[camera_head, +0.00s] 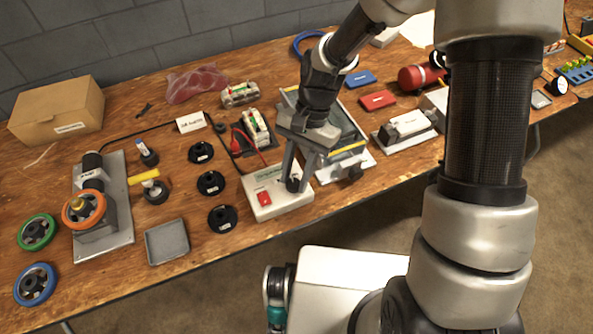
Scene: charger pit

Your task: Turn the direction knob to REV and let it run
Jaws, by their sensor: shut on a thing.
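The dark direction knob (293,185) is on the box's right part. My gripper (296,180) points down over the box, its fingers closed around the knob. The fingers partly hide the knob, so its pointer direction and the REV mark cannot be read. A motor rig (122,205) with an orange wheel (84,209) stands on a grey plate at the left. Whether the wheel turns cannot be told.
Black round discs (211,183) lie left of the box, with a grey tray (167,242) in front. A blue-grey tray with yellow edging (348,150) is close behind and right of my gripper. A black cable (140,134) crosses the table. A cardboard box (57,111) stands back left.

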